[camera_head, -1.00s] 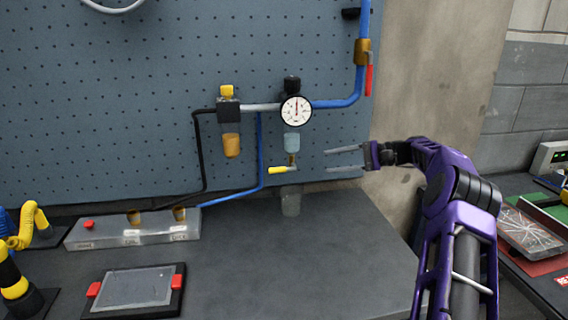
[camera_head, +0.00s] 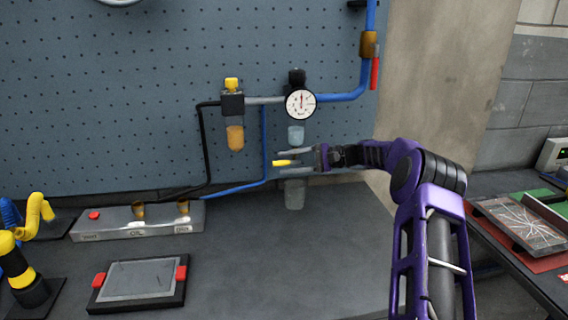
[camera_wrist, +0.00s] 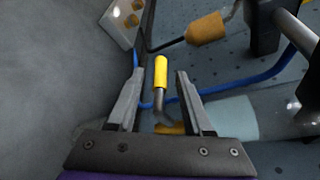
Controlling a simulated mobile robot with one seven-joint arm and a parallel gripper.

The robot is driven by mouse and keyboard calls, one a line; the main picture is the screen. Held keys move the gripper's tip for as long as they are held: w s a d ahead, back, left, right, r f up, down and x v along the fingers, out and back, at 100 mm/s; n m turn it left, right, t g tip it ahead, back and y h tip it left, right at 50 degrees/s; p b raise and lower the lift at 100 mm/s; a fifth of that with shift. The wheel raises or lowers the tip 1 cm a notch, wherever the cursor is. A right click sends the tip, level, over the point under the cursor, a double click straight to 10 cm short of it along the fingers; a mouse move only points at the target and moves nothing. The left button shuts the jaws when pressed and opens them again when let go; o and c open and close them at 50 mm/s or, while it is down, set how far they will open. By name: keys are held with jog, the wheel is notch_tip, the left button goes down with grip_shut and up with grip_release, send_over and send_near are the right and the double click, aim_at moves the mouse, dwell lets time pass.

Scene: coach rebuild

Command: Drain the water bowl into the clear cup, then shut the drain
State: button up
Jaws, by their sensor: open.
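The water bowl (camera_head: 296,136) is a pale blue cylinder under the round gauge (camera_head: 300,103); it also shows at the lower right in the wrist view (camera_wrist: 225,118). The drain lever has a yellow handle (camera_head: 283,163) pointing left below the bowl. The clear cup (camera_head: 294,196) stands on the bench below the drain. My gripper (camera_head: 281,163) is open at the lever. In the wrist view, the yellow handle (camera_wrist: 161,72) lies between the open fingers (camera_wrist: 158,90), with a gap on both sides. The drain outlet is partly hidden by my gripper.
An amber bowl (camera_head: 235,138) hangs left of the gauge. Blue pipe (camera_head: 345,96) and a red-handled valve (camera_head: 375,73) are at the upper right. A grey box (camera_head: 140,222) and a tablet (camera_head: 140,283) lie on the bench. The bench front right of the tablet is clear.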

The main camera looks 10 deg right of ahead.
jog(key=shift+x, duration=0.85)
grip_shut()
dwell(0.8)
